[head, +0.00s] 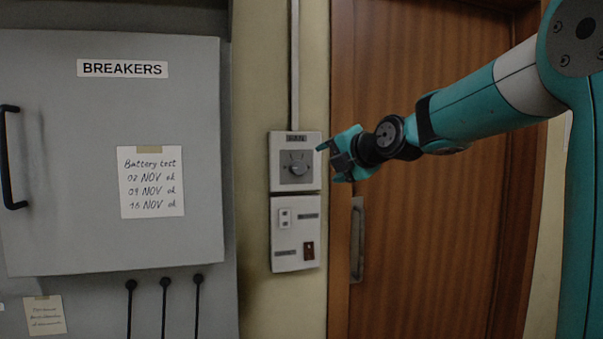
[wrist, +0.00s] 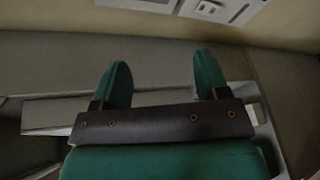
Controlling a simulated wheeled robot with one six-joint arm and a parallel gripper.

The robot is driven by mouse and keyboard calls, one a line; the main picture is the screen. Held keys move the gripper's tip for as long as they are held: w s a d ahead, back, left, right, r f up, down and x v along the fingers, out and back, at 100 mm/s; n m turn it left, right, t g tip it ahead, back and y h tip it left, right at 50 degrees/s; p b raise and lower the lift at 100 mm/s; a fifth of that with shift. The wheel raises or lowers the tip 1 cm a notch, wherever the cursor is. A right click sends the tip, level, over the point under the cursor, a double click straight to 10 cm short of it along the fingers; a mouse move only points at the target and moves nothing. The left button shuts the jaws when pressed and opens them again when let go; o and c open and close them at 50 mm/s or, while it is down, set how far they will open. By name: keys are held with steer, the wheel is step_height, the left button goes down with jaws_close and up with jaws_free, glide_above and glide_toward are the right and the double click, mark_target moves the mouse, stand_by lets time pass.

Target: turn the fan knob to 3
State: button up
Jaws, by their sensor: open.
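The fan knob (head: 296,169) is a grey dial on a square plate (head: 276,150) with a dark label above it, on the wall left of the wooden door in the head view. The numbers around the knob are too small to read, so I cannot tell its setting. My gripper (head: 326,161) is just right of the fan plate in the head view, apart from the knob and holding nothing. In the wrist view my gripper (wrist: 160,82) shows two teal fingers spread apart. The knob cannot be made out in the wrist view.
A lower plate (head: 283,235) with a socket and a brown switch (head: 308,250) sits below the fan plate. A grey breaker cabinet (head: 60,110) with a black handle (head: 10,158) stands left. The wooden door (head: 430,220) has a metal handle (head: 357,240).

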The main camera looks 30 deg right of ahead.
steer(key=d, duration=0.2)
steer(key=p, duration=0.8)
glide_toward(301, 167)
steer(key=shift+n+t+h, duration=0.3)
steer(key=shift+n+h, duration=0.1)
steer(key=x, duration=0.8)
steer(key=shift+w+a, duration=0.1)
steer(key=shift+a, duration=0.2)
steer(key=shift+w+f, duration=0.3)
steer(key=shift+w, duration=0.25)
steer(key=c, duration=0.9)
